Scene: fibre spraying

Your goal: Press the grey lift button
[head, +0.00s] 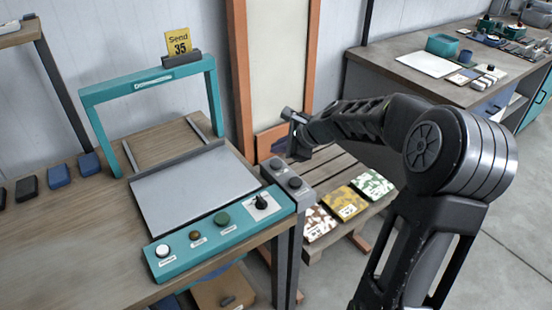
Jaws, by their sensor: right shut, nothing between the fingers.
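A grey control box (288,197) stands at the right front corner of the workbench, with two round dark grey buttons on top, a rear one (276,164) and a front one (295,182). I cannot read any label that tells which is the lift button. My right gripper (291,151) is shut and empty, pointing down just above and behind the box, close to the rear button. I cannot tell whether it touches anything. My left gripper is not in view.
A teal panel (180,263) along the bench front holds white, amber and green buttons and a black knob (261,202). A teal frame (95,125) with a yellow "Send 35" sign (179,43) stands behind. A pallet (330,175) with several patterned samples lies below my right arm.

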